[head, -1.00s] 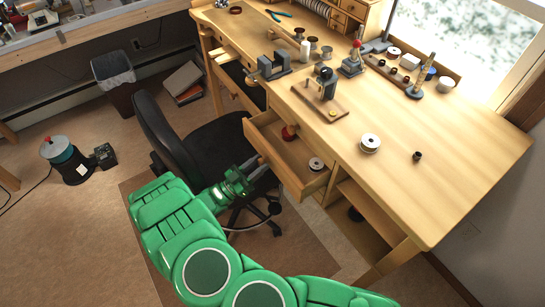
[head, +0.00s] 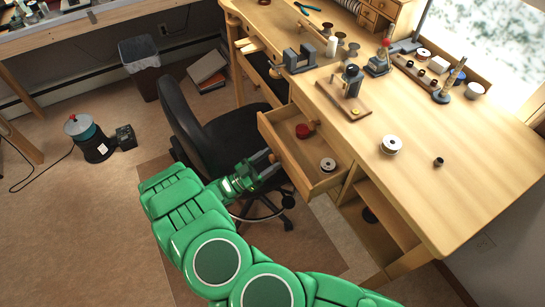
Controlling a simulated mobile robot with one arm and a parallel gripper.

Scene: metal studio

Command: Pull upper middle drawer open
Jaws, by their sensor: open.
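The wooden drawer (head: 311,181) under the workbench's front edge stands pulled out. Its inside shows a red item (head: 303,130) and a spool (head: 328,165). My green gripper (head: 270,164) is at the drawer's front face, its dark fingers apart and pointing at it. The drawer's handle is hidden from this view, so I cannot tell whether the fingers touch it or sit around it.
A black office chair (head: 181,118) stands close to the left of my gripper and the drawer. The wooden workbench (head: 440,200) carries spools, a vise (head: 300,60) and tools. An open shelf is below it.

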